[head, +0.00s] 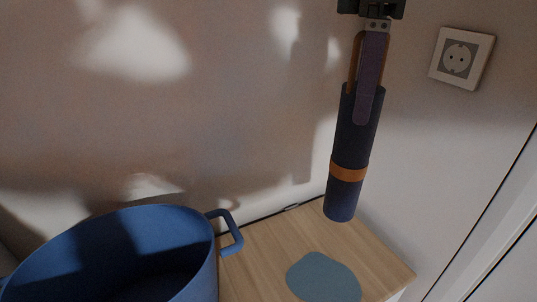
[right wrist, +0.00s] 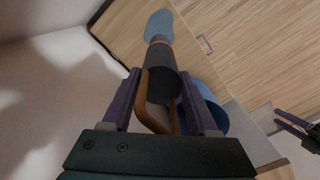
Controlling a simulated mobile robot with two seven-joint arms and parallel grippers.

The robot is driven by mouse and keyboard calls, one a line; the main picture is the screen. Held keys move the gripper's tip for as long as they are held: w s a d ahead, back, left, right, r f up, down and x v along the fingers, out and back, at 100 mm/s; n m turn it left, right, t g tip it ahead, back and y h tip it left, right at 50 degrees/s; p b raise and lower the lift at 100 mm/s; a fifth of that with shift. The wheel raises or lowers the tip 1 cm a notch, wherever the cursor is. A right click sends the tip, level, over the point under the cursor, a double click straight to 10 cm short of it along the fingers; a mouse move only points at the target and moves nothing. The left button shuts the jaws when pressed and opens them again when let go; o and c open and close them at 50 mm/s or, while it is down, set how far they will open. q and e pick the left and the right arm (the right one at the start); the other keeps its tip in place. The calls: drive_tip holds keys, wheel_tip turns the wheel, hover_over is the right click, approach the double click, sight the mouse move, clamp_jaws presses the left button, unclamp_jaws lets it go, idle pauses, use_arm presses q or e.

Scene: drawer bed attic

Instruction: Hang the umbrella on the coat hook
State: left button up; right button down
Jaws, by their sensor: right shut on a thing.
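The umbrella (head: 343,195) is a dark blue, folded cylinder with an orange band and an orange loop handle (head: 353,62). It hangs nearly upright, tilted slightly, in front of the wall. My right gripper (head: 365,118) comes down from the top with purple fingers shut on the umbrella's handle end. In the right wrist view the umbrella (right wrist: 160,60) extends away between the two fingers (right wrist: 162,98). The coat hook is not seen in either view.
A large blue pot-like container (head: 150,225) with a side handle stands at lower left. A light wood top (head: 260,250) with a blue-grey round patch (head: 323,277) lies below the umbrella. A wall socket (head: 460,58) is at upper right. The wall between is bare.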

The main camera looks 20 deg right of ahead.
sight(339, 213)
idle(0.3)
wheel_tip(339, 213, down, 19)
drive_tip(key=b, duration=0.6)
drive_tip(key=shift+f, duration=0.3)
drive_tip(key=shift+f, duration=0.15)
drive_tip(key=shift+c, duration=0.9)
unclamp_jaws()
